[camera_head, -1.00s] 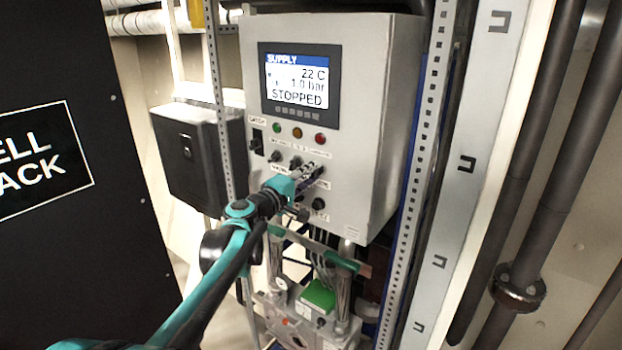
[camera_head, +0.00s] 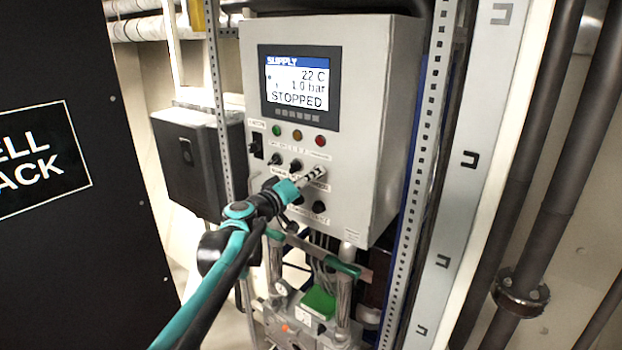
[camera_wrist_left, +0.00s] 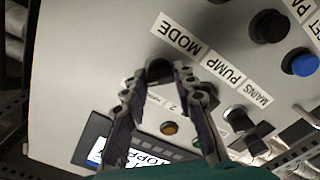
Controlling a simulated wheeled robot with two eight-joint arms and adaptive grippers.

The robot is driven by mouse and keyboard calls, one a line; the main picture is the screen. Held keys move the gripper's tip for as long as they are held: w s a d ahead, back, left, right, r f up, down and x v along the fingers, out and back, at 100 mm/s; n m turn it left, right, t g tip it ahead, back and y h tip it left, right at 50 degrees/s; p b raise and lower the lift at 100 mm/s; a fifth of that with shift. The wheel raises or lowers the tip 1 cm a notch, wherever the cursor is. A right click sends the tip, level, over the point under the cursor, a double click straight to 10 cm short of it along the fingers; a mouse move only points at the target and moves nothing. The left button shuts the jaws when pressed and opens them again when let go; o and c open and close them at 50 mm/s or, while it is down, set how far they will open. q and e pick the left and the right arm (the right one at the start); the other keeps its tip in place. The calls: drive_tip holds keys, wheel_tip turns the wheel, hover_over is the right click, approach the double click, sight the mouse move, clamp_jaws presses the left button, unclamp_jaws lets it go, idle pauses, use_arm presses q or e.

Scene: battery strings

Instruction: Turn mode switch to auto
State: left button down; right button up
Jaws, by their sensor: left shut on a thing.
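The mode switch is a small dark knob (camera_wrist_left: 159,70) beside the white MODE label (camera_wrist_left: 178,37) on the grey control panel (camera_head: 360,190). In the left wrist view my left gripper (camera_wrist_left: 163,76) has its two fingers on either side of this knob, shut on it. The fingers hide part of the knob and its pointer, so I cannot tell its setting. In the head view my left gripper (camera_head: 316,173) reaches the panel's lower right part, and the switch is hidden there. My right gripper is not in view.
The panel screen (camera_head: 294,80) reads SUPPLY, 22 C, 1.0 bar, STOPPED. Close to the gripper are a black knob (camera_wrist_left: 268,26), a blue button (camera_wrist_left: 300,64) and another switch (camera_wrist_left: 250,135). Perforated rack posts (camera_head: 416,165) stand beside the panel. Pipes and a pump unit are below.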

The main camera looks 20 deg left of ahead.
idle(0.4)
use_arm(q)
drive_tip(key=c, duration=1.2)
unclamp_jaws()
drive_tip(key=v, duration=1.2)
drive_tip(key=shift+d+f, duration=0.1)
drive_tip(key=s+d+f+m+g+b, duration=0.15)
drive_tip(key=s+d+f+b, duration=0.3)
drive_tip(key=f, duration=0.45)
drive_tip(key=s+d+f+m+g+b, duration=0.1)
drive_tip(key=s+d+f+g+b, duration=0.3)
drive_tip(key=f, duration=0.5)
drive_tip(key=s+d+f+m+g+b, duration=0.1)
drive_tip(key=s+d+f+b, duration=0.2)
drive_tip(key=f+b, duration=0.5)
drive_tip(key=s+a+f+g+y+b, duration=0.1)
drive_tip(key=s+f+b, duration=0.3)
drive_tip(key=f, duration=0.5)
drive_tip(key=s+a+f+m+g+y+b, duration=0.1)
drive_tip(key=s+a+f+y+b, duration=0.1)
drive_tip(key=f, duration=0.8)
drive_tip(key=s+a+f+g+y+b, duration=0.1)
drive_tip(key=s+f+y+b, duration=0.2)
drive_tip(key=s+f+b, duration=0.2)
drive_tip(key=s+f, duration=0.3)
drive_tip(key=f, duration=0.1)
drive_tip(key=shift+a+f+b, duration=0.25)
drive_tip(key=shift+f+b, duration=0.15)
